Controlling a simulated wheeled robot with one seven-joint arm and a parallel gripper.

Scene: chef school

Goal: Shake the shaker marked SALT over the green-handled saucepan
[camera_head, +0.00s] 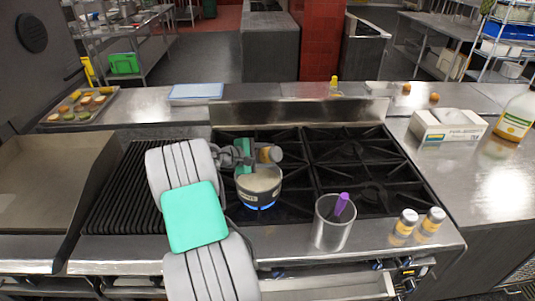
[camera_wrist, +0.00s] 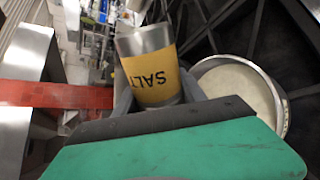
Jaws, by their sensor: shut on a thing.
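The shaker marked SALT (camera_wrist: 155,78) has a yellow label and metal ends. Its lettering reads upside down in the wrist view. My gripper (camera_head: 257,154) is shut on this shaker (camera_head: 270,154), which is tilted on its side, with its silver end to the right in the head view. The shaker is above the back of the saucepan (camera_head: 258,187), apparently clear of its rim. The saucepan holds pale contents and sits on a burner with a blue flame; it also shows right of the shaker in the wrist view (camera_wrist: 240,88).
Two similar yellow-labelled shakers (camera_head: 404,224) (camera_head: 432,221) stand at the stove's front right. A metal canister (camera_head: 333,226) with a purple-handled utensil stands in front of the burners. A white box (camera_head: 448,126) and bottle (camera_head: 516,114) are on the right counter.

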